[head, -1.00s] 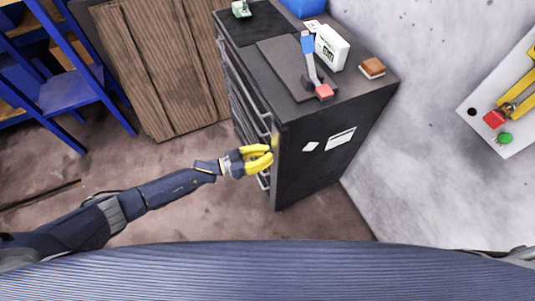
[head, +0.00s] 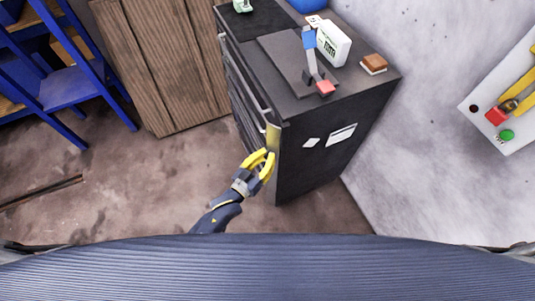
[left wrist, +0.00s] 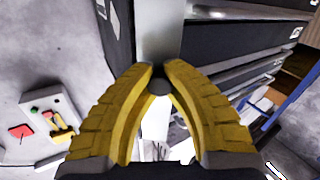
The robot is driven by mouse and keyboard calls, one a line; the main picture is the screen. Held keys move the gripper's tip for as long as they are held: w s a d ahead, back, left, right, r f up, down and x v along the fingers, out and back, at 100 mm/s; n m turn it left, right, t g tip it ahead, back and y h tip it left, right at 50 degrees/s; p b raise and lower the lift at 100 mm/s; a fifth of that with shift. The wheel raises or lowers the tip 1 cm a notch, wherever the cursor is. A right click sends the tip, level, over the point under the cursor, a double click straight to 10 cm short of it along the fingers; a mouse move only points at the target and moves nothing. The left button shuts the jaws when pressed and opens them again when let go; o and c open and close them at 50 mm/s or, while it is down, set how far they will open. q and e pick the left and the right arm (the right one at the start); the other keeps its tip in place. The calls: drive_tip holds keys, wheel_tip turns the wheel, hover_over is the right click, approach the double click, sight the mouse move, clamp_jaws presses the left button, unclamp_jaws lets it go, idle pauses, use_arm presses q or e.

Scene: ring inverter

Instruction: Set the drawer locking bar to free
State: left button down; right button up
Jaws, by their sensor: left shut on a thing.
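The dark drawer cabinet (head: 335,125) stands in the middle of the head view. The locking bar (head: 273,138) is an upright strip along its front corner edge, yellowish there. In the left wrist view the bar (left wrist: 160,35) is a pale grey strip running up between cabinet side and drawers. My left gripper (head: 264,158), with yellow fingers, is at the bar. In the wrist view the gripper (left wrist: 159,78) has its fingertips close together around a small dark round knob (left wrist: 159,87) in front of the bar. The bar's lower part is mostly hidden by the fingers. My right gripper is not in view.
Drawer handles (head: 247,82) run along the cabinet front. On its top are a lever with a red end (head: 325,88), a white box (head: 332,43) and a brown block (head: 374,63). A wall panel (head: 508,115) is at right.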

use_arm(q)
drive_tip(key=shift+s+r+n+t+y, duration=0.15)
drive_tip(key=shift+n+t+y, duration=0.5)
drive_tip(key=shift+y, duration=0.3)
drive_tip(key=shift+s+r+n+t+y, duration=0.15)
drive_tip(key=shift+n+t+y, duration=0.3)
drive_tip(key=shift+n+y, duration=0.4)
drive_tip(key=shift+y, duration=0.4)
drive_tip(key=c, duration=1.7)
unclamp_jaws()
drive_tip(key=o, duration=0.5)
drive_tip(key=shift+s+d+f, duration=0.1)
drive_tip(key=shift+f, duration=0.05)
drive_tip(key=shift+s, duration=0.15)
drive_tip(key=v, duration=1.1)
drive_tip(key=shift+s, duration=0.35)
drive_tip(key=shift+o, duration=0.2)
